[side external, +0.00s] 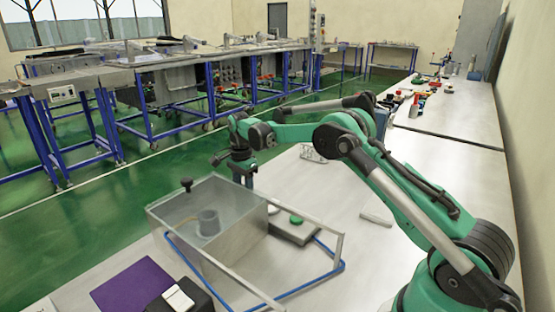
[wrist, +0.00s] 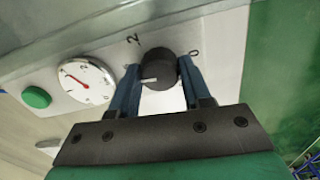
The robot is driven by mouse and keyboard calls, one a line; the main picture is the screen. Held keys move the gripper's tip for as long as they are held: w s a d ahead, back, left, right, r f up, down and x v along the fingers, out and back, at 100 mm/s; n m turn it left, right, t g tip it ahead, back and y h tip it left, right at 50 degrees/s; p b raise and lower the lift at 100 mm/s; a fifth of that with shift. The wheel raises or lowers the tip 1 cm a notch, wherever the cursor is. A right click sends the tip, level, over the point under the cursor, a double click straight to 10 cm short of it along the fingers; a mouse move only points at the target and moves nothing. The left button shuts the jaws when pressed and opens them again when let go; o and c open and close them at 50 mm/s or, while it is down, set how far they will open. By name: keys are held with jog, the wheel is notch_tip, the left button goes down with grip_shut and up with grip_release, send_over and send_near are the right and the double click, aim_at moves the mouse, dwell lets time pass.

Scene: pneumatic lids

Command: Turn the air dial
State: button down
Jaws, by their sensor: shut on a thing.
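The air dial (wrist: 158,66) is a round black knob with a white pointer mark, on a pale panel (wrist: 215,55) in the wrist view. The printed "2" is at its upper left and the "0" at its right. The pointer faces left and slightly down in the picture, towards neither number. My gripper (wrist: 159,76) has its two blue fingers on opposite sides of the knob and is shut on it. In the side external view my gripper (side external: 244,176) reaches down behind the clear box; the dial cannot be made out there.
Beside the dial are a round white gauge (wrist: 90,82) with a red needle and a green button (wrist: 36,97). A clear lidded box (side external: 190,240) holding a grey cylinder stands in front. A purple sheet (side external: 130,288) lies at the front left.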

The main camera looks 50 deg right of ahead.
jog(key=n, duration=0.5)
jog(key=shift+n, duration=0.3)
jog(key=n, duration=0.4)
jog(key=shift+n, duration=0.3)
jog(key=n, duration=0.4)
jog(key=shift+n, duration=0.3)
jog(key=n, duration=1.8)
jog(key=shift+n, duration=2.2)
